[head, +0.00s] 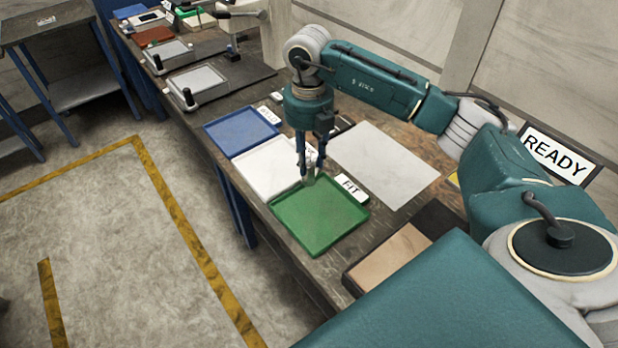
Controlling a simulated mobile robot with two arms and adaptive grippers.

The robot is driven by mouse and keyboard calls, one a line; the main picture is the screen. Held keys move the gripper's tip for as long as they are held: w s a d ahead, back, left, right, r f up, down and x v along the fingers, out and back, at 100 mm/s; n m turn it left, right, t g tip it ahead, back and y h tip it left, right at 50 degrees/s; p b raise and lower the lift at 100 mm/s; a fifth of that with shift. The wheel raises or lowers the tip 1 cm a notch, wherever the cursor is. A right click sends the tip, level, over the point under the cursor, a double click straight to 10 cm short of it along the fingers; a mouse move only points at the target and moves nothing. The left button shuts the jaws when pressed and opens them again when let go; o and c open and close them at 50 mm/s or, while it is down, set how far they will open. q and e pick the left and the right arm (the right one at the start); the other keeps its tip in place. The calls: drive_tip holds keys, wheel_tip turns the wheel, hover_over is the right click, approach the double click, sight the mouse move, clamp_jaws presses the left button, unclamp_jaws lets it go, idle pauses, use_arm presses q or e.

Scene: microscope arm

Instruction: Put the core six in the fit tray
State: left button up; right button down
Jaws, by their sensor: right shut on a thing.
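The fit tray (318,222) is a shallow green tray on the bench, beside a white label reading FIT (351,188). No object shows lying in it. My right gripper (309,178) points down over the tray's far edge, with its fingers close together. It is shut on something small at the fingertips. That held thing is too small and too hidden to identify, so I cannot tell whether it is the core six. My left gripper is not in view.
A white tray (262,172) and a blue tray (238,132) lie beyond the green one. A pale sheet (385,160) lies right of them. A dark-rimmed box (392,258) stands nearer. Fixtures with grey plates (197,84) stand farther back.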

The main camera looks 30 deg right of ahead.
sight(309, 182)
wheel_tip(309, 182, down, 4)
drive_tip(key=shift+a+f+p, duration=0.1)
drive_tip(key=shift+f+p, duration=0.05)
drive_tip(key=shift+p, duration=0.2)
wheel_tip(309, 182, down, 3)
drive_tip(key=shift+f+p, duration=0.15)
drive_tip(key=shift+p, duration=0.3)
drive_tip(key=shift+f, duration=0.45)
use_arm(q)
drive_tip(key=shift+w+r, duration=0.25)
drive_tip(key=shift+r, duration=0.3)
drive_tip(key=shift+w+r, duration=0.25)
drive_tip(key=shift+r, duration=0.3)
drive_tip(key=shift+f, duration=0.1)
use_arm(e)
drive_tip(key=shift+f, duration=0.1)
drive_tip(key=c, duration=1.3)
unclamp_jaws()
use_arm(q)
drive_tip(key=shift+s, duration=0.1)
